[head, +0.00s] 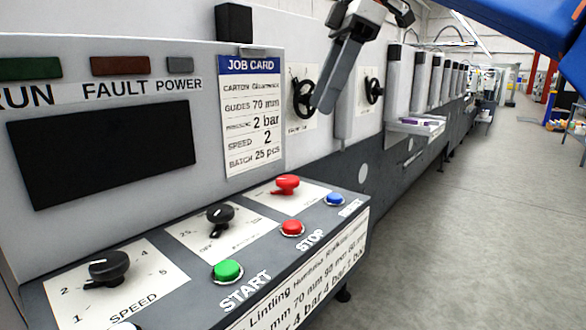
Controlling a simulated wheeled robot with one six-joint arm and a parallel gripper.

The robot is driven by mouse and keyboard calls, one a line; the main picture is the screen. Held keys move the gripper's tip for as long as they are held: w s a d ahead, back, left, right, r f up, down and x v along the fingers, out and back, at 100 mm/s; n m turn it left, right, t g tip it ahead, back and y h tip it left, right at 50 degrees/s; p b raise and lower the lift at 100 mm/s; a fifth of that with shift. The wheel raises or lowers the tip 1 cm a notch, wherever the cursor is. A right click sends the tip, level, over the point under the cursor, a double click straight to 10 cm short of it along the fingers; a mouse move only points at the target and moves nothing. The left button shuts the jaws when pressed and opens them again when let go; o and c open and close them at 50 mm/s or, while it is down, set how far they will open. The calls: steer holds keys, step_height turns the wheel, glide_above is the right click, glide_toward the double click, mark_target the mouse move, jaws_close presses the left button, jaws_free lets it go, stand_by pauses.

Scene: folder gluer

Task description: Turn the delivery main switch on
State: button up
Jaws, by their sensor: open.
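A red rotary switch (287,185) stands on a white plate at the far right of the sloping control desk; it looks like the main switch, but its plate lettering is too small to read. Its handle points to the lower left. My gripper (362,45) is at the top middle, partly cut off by the frame edge, in front of the machine's side. It appears empty and apart from the red switch, above and to its right. The POWER lamp (207,65) is grey, and the RUN (30,69) and FAULT (120,66) lamps look dark.
The desk also carries a black SPEED knob (109,267), another black knob (220,215), a green START button (227,271), a red STOP button (292,229) and a blue button (335,199). A dark screen (105,152) is behind. Open floor (470,230) lies at right.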

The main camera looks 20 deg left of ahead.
mark_target(289, 178)
steer(key=x, duration=1.4)
steer(key=shift+f, duration=0.4)
steer(key=c, duration=1)
